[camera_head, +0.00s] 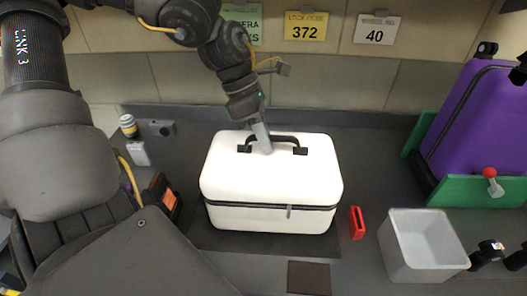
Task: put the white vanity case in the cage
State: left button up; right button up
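The white vanity case (270,185) stands upright on a dark mat on the grey counter. It has a black carry handle (299,150) on its lid and a dark seam with a small latch on the front. My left gripper (263,143) reaches down from above onto the handle. One grey finger shows in front of the handle, its tip close to the lid. The other finger is hidden, so I cannot tell whether it is shut on the handle. I do not see a cage.
A grey open bin (423,245) and a small red object (357,222) are right of the white case. Small items, including a yellow-banded one (128,126), lie left. A tiled wall closes the back.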

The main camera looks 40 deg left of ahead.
pick_arm(q)
grip_shut()
jog(key=shift+w+r, duration=0.1)
dwell(1.1)
jog(key=shift+r, duration=0.1)
notch_tip(320, 180, up, 10)
jog(key=shift+f, duration=0.1)
dwell(0.3)
